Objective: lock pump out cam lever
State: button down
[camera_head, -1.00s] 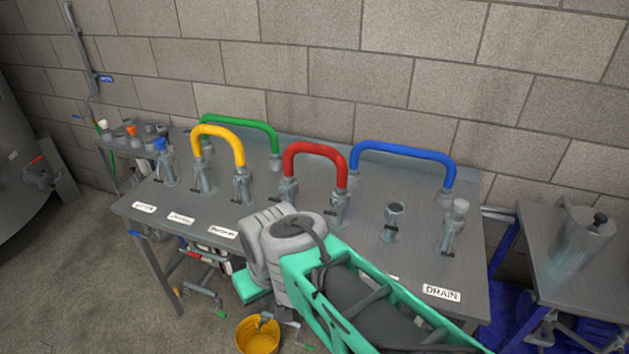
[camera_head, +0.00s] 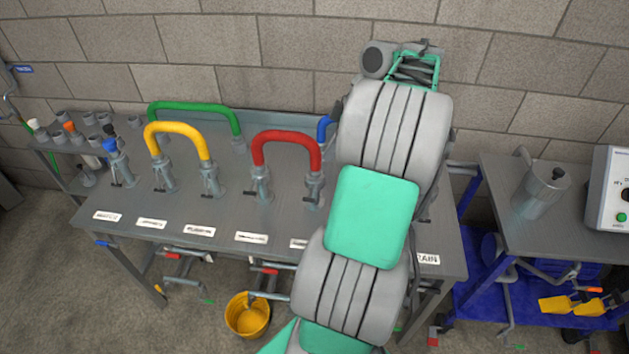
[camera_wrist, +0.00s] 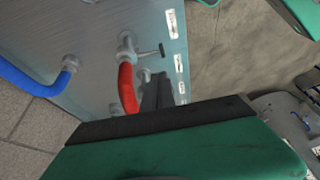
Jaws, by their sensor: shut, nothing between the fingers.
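The bench panel (camera_head: 235,218) carries several coupling ports with cam levers and small white labels. The labels are too small to read, so I cannot tell which port is the pump out. A red hose (camera_head: 286,137) joins two couplings at mid-bench. In the wrist view, the red hose (camera_wrist: 127,88) ends at a grey coupling (camera_wrist: 127,46) with a dark-tipped lever (camera_wrist: 151,53) sticking out sideways. My gripper (camera_wrist: 158,84) is shut and empty above the panel beside the red hose, apart from that lever. In the head view my raised arm hides the right-hand ports.
A yellow hose (camera_head: 179,131), a green hose (camera_head: 195,107) and a blue hose (camera_wrist: 32,84) arch over the bench. The block wall (camera_head: 245,55) stands close behind. A side table (camera_head: 508,228) with a metal jug (camera_head: 541,188) is at right. A yellow bucket (camera_head: 247,315) is on the floor.

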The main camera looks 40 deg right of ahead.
aim_at(310, 198)
jog(key=x, duration=0.4)
jog(key=b+x, duration=0.1)
jog(key=x, duration=0.4)
jog(key=s+x, duration=0.1)
jog(key=x, duration=0.3)
jog(key=shift+w+f+b, duration=0.1)
jog(key=shift+f+b, duration=0.25)
jog(key=shift+f, duration=0.15)
jog(key=shift+f+b, duration=0.15)
jog(key=shift+b, duration=0.2)
